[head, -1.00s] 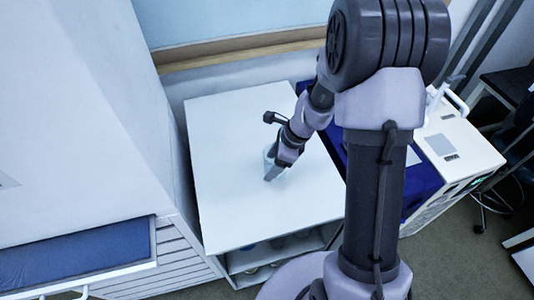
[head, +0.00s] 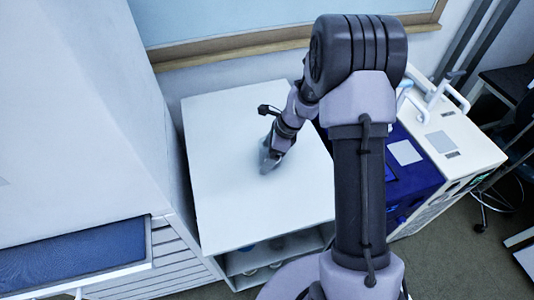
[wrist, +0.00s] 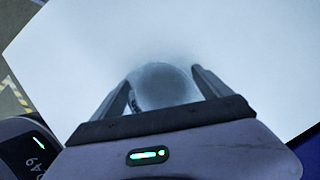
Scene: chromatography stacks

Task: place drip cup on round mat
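The drip cup (wrist: 163,85) shows in the wrist view as a pale, see-through round shape between the two fingers of my gripper (wrist: 163,78). The fingers stand on either side of it, and I cannot tell whether they press on it. The cup there is a blurred grey patch at the fingertips, mostly hidden. I cannot tell whether it touches the table. I cannot make out a round mat in either view.
The white tabletop (head: 230,215) is clear around my gripper. A blue unit (head: 412,180) and a white instrument (head: 455,145) with handles stand to the right. A tall white cabinet (head: 80,110) is at the left, with an open blue-lined drawer (head: 70,250). A shelf lies under the tabletop.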

